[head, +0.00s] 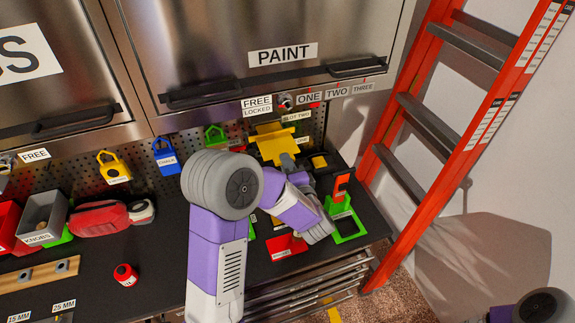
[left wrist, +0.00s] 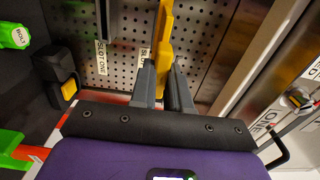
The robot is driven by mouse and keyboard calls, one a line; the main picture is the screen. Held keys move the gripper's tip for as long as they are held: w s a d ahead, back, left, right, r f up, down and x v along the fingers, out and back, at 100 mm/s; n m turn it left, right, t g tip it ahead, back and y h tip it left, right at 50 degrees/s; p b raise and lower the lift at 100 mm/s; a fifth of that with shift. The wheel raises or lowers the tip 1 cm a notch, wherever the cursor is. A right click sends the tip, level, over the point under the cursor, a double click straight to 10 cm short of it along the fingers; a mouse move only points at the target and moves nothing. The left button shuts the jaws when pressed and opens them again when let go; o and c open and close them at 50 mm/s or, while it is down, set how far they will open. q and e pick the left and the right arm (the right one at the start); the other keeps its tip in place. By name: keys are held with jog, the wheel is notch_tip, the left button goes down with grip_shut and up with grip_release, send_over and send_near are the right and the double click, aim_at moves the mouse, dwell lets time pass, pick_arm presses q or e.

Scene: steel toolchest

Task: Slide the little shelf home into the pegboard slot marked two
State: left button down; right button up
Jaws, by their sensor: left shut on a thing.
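The little shelf is a yellow piece (head: 275,143) at the pegboard (head: 318,122), just below and left of the SLOT TWO label (head: 296,116). My left gripper (head: 287,161) is shut on its near edge, partly hidden behind my forearm. In the left wrist view, the yellow shelf (left wrist: 164,35) shows nearly edge-on between the two grey fingers (left wrist: 162,84), close to the perforated board (left wrist: 128,62). I cannot tell whether the shelf touches the board or sits in a slot. My right gripper is out of view.
The PAINT cabinet door (head: 275,75) overhangs the pegboard. Yellow (head: 115,168), blue (head: 166,157) and green (head: 215,137) padlocks hang to the left. A green stand with an orange upright (head: 342,205) is on the black worktop. An orange ladder (head: 405,135) stands right.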

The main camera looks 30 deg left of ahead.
pick_arm(q)
jog(key=shift+p+x, duration=0.65)
jog(key=shift+x, duration=1.7)
jog(key=c, duration=1)
grip_release()
jog(key=shift+d, duration=0.1)
jog(key=b+v, duration=0.1)
jog(key=v, duration=0.6)
jog(key=shift+s+d, duration=0.15)
jog(key=shift+s, duration=0.1)
